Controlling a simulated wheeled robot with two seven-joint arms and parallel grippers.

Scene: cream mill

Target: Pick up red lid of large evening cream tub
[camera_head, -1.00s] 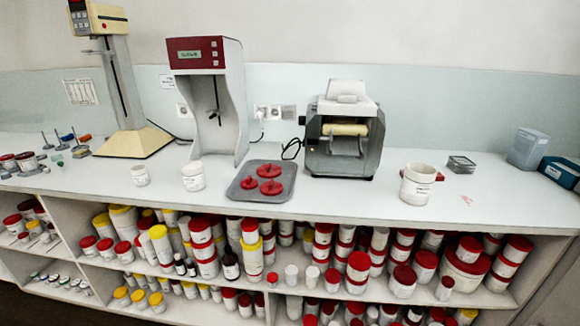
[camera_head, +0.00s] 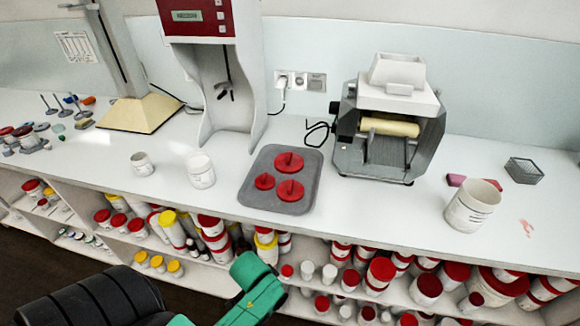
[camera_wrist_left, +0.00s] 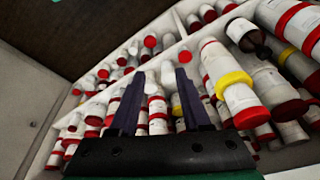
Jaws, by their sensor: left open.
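Three red lids with upright knobs lie on a grey tray (camera_head: 250,195): one at the back (camera_head: 289,162), one at the front right (camera_head: 291,191) and a smaller one at the left (camera_head: 264,181). I cannot tell which belongs to the large evening cream tub. A large open white tub (camera_head: 472,206) stands on the counter at the right; its label is unreadable. My left gripper (camera_wrist_left: 158,76) is open and empty in the left wrist view, pointing toward the shelves of tubs. In the head view only my left arm shows, below the counter's front edge. My right gripper is out of view.
Two smaller open white tubs (camera_head: 142,164) (camera_head: 201,171) stand left of the tray. A dispenser (camera_head: 212,70) stands behind it and a grey roller mill (camera_head: 390,120) at its back right. Full shelves lie under the counter (camera_head: 355,215). The counter is clear between tray and large tub.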

